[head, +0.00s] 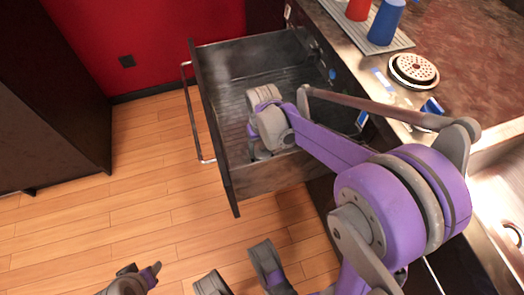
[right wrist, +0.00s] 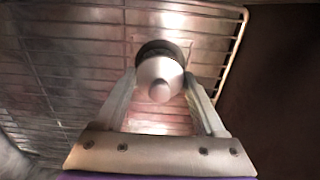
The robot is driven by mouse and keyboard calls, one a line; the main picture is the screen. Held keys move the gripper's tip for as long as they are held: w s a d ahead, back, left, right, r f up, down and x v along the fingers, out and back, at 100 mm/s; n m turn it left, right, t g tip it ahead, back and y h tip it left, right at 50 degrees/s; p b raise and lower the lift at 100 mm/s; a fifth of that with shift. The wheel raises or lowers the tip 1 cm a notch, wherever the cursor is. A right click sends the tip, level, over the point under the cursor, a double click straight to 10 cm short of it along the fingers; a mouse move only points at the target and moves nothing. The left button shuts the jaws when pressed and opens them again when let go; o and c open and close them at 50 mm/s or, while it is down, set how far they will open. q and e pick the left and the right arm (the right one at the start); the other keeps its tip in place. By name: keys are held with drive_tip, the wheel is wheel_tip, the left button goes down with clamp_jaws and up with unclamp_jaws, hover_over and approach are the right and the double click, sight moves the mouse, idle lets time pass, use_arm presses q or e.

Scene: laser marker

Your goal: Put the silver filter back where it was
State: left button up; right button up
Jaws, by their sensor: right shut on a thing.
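The silver filter (right wrist: 160,72) is a rounded silver piece with a dark ring behind it, seen in the right wrist view. My right gripper (right wrist: 160,95) is shut on it, with one finger on each side. In the head view my right arm reaches down into the open drawer-like unit (head: 212,130), and its wrist hides the fingertips and the filter. What I take for my left gripper (head: 135,280) shows only partly at the bottom left of the head view, over the floor and away from the drawer; its jaws cannot be made out.
The drawer's front panel has a long metal handle (head: 190,110). A wire rack (right wrist: 65,70) lies behind the filter. The counter at the right holds a red cup (head: 358,9), a blue cup (head: 386,22) and a round perforated disc (head: 414,70). The wooden floor at left is clear.

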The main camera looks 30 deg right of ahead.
sight(263, 146)
drive_tip(key=shift+f, duration=0.55)
drive_tip(key=shift+f, duration=0.15)
drive_tip(key=o, duration=1.4)
wheel_tip(263, 146, up, 12)
drive_tip(key=p, duration=0.3)
drive_tip(key=shift+r, duration=0.2)
